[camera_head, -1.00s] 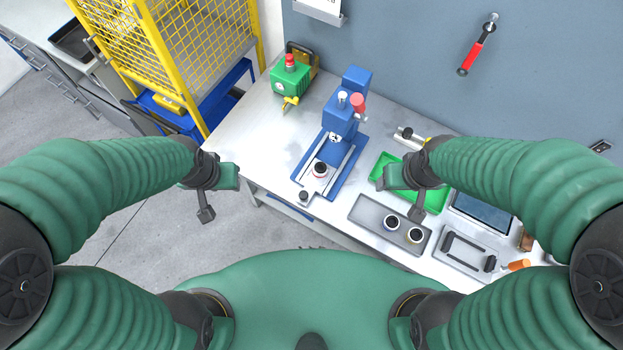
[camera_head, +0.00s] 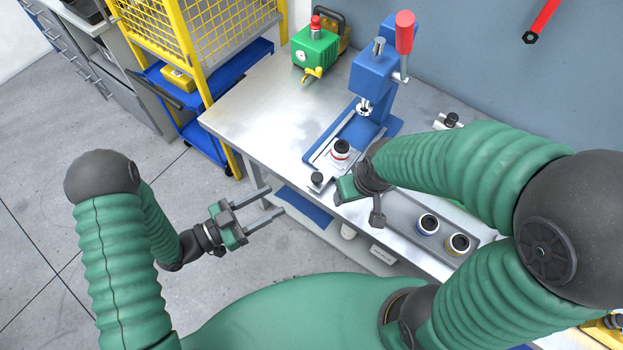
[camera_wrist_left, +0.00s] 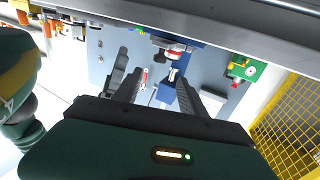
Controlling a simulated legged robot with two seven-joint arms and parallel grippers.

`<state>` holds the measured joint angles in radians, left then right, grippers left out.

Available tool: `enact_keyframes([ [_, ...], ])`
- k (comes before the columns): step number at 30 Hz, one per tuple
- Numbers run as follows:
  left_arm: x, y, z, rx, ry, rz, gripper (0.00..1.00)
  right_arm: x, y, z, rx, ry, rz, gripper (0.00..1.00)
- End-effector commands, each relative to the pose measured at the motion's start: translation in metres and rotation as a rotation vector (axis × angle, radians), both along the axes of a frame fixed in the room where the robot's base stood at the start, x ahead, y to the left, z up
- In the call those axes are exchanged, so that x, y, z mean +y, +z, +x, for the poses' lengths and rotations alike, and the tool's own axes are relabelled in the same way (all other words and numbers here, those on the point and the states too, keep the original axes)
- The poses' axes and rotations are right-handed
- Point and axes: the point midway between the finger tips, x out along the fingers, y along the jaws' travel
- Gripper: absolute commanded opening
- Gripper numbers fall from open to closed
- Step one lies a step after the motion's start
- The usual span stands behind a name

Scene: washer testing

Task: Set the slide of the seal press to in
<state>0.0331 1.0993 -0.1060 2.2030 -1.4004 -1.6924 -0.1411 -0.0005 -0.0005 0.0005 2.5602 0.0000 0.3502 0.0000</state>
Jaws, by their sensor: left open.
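The blue seal press (camera_head: 372,78) stands on the table with a red-tipped lever (camera_head: 404,32) at its top right. Its pale slide (camera_head: 322,163) sits at the front of the blue base, bearing a dark-topped, red-ringed part (camera_head: 341,151) forward of the ram. A dark knob (camera_head: 317,178) is at the slide's front end. My left gripper (camera_head: 276,201) is open and empty, off the table's front edge, left of and nearer than the knob. The wrist view shows its spread fingers (camera_wrist_left: 155,72) with the press beyond. My right gripper (camera_head: 362,196) hangs just right of the slide; its fingers are unclear.
A green box (camera_head: 316,50) with a red button stands at the back left. A grey tray (camera_head: 400,205) with two ringed parts is at the right. A yellow cage (camera_head: 205,40) stands left of the table. Floor by my left arm is free.

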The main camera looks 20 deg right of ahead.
Motion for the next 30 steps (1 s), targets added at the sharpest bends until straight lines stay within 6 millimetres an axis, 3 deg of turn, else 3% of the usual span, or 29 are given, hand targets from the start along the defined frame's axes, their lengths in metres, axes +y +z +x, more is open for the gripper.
enact_keyframes([
  [18,-0.136,0.004,0.039,-0.001,-0.001,-0.002,0.49,0.0,0.019,0.0,0.0,-0.001,0.0,0.68],
  [24,-0.151,0.003,0.044,0.001,0.002,0.001,0.49,0.0,0.02,0.0,0.0,-0.001,0.0,0.68],
  [30,-0.151,0.003,0.044,0.001,0.002,0.001,0.49,0.0,0.02,0.0,0.0,-0.001,0.0,0.68],
])
